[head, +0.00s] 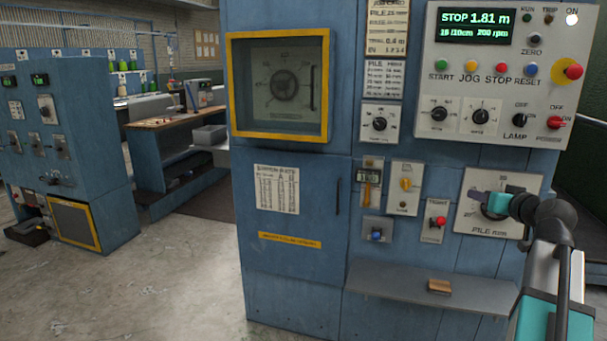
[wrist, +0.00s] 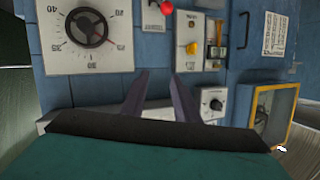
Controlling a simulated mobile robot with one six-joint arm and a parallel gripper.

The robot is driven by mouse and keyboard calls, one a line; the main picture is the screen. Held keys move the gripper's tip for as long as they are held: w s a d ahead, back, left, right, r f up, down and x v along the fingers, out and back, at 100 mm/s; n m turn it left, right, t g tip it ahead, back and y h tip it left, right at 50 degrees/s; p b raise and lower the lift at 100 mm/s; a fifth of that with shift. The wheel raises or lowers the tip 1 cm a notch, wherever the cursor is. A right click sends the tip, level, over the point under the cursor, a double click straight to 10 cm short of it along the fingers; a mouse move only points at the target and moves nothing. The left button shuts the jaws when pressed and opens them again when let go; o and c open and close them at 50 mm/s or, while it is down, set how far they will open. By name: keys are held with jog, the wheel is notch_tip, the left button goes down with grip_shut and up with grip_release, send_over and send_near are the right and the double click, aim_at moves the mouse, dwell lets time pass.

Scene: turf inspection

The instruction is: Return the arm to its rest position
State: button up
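My arm (head: 556,250) reaches up from the lower right of the head view, bent at a dark joint. My gripper (head: 480,197) is in front of the PILE mm dial plate (head: 535,184) on the blue machine and hides part of its dial. In the wrist view my gripper (wrist: 162,80) shows two purple fingers spread apart with nothing between them. The dial plate, with its dark round knob, also shows there at the upper left (wrist: 60,58). I cannot tell from the frames how far the fingers are from the panel.
A shelf (head: 420,288) with a small wooden block (head: 439,287) juts out below the panel. The control box (head: 440,110) with its STOP display is above my arm. A blue cabinet (head: 75,140) and a workbench (head: 165,155) stand left. The concrete floor (head: 140,290) is clear.

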jog(key=w+a+f+g+y+p, duration=0.1)
jog(key=w+a+f, duration=0.25)
jog(key=f, duration=0.35)
jog(key=w+a+f+g+y+p, duration=0.1)
jog(key=w+a+f, duration=0.1)
jog(key=a+f, duration=0.4)
jog(key=s+a+f+n+g+y+p, duration=0.1)
jog(key=s+a+f+g, duration=0.1)
jog(key=a+f, duration=0.65)
jog(key=s+a+f+n+g+y+p, duration=0.1)
jog(key=s+a+f+g+p, duration=0.15)
jog(key=a+f, duration=0.65)
jog(key=s+a+f+n+g+y+p, duration=0.1)
jog(key=s+a+f+g, duration=0.3)
jog(key=f, duration=1)
jog(key=s+a+f+n+g+p, duration=0.1)
jog(key=s+a+f+g, duration=0.1)
jog(key=s+a+f, duration=0.55)
jog(key=s+a+f+g+p, duration=0.1)
jog(key=s+a+f+g, duration=0.25)
jog(key=s+f, duration=0.55)
jog(key=s+d+f+g+h, duration=0.1)
jog(key=s+f+g+h, duration=0.1)
jog(key=s, duration=0.8)
jog(key=s+d+f+m+g+h+p, duration=0.1)
jog(key=s+d+f+g+h, duration=0.1)
jog(key=s, duration=0.9)
jog(key=shift+s, duration=0.25)
